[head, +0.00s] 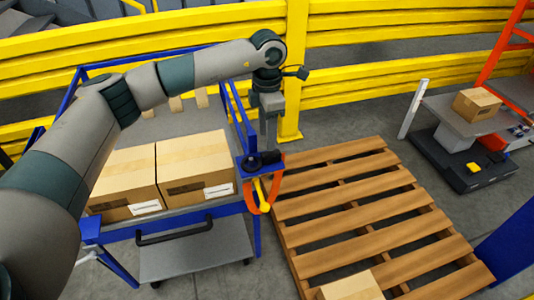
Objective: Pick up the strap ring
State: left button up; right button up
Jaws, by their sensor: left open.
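An orange loop (277,188), which looks like the strap ring, hangs at the right front corner of the blue cart (185,219). A yellow piece (262,196) shows inside the loop. My left gripper (268,148) points down just above that corner, over the top of the loop. It is open, and I see no thing held in it. A small dark part (263,160) sits below the fingers and hides the loop's upper end. I cannot tell whether the fingers touch it. My right gripper is not in view.
Two cardboard boxes (194,162) stand on the cart, left of my left gripper. A wooden pallet (365,212) lies to the right with a box (350,286) at its near edge. Yellow barriers (400,50) run behind. A low dark machine (465,165) stands at far right.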

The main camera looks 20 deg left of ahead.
aim_at(267, 154)
pick_arm(q)
jog(key=shift+f, duration=0.6)
jog(key=shift+f+p, duration=0.55)
jog(key=shift+p, duration=0.3)
notch_tip(267, 154, down, 3)
jog(key=shift+r+p, duration=0.1)
jog(key=shift+p, duration=0.85)
jog(key=shift+f, duration=0.65)
grip_shut()
